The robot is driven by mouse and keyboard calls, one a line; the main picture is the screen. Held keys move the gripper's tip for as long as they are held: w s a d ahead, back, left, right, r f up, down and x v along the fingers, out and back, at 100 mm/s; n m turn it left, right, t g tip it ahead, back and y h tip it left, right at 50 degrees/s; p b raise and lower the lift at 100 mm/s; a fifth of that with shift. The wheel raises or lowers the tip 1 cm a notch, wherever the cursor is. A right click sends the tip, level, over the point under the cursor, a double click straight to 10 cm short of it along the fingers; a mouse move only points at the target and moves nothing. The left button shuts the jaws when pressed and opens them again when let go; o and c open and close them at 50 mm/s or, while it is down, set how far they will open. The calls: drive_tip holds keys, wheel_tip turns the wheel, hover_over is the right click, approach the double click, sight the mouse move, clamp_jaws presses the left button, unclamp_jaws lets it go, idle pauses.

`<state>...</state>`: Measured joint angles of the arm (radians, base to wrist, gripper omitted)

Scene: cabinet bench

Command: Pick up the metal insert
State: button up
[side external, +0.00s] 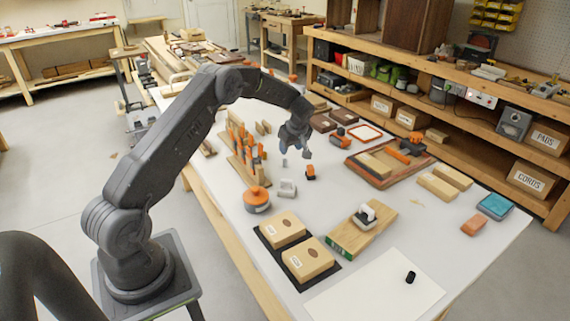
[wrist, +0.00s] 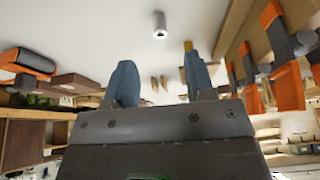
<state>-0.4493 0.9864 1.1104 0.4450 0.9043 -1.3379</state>
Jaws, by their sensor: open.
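The metal insert (wrist: 160,25) is a small grey cylinder with a dark hole in its end, standing on the white tabletop in the wrist view. In the side external view it is the small grey piece (side external: 284,162) just below my gripper (side external: 294,149). In the wrist view my gripper (wrist: 157,62) has its two blue-grey fingers apart with nothing between them. The insert lies beyond the fingertips, in line with the gap, and is not touched.
A wooden rack with orange-handled tools (side external: 243,155) stands left of the insert. A small orange and black piece (side external: 310,172), a light grey block (side external: 287,188) and an orange round container (side external: 256,199) are nearby. A wooden tray (side external: 375,176) lies to the right.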

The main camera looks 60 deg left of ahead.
sight(285, 159)
drive_tip(key=x, duration=0.8)
drive_tip(key=shift+a+f, duration=0.1)
drive_tip(key=shift+a, duration=0.1)
drive_tip(key=shift+c, duration=0.3)
clamp_jaws()
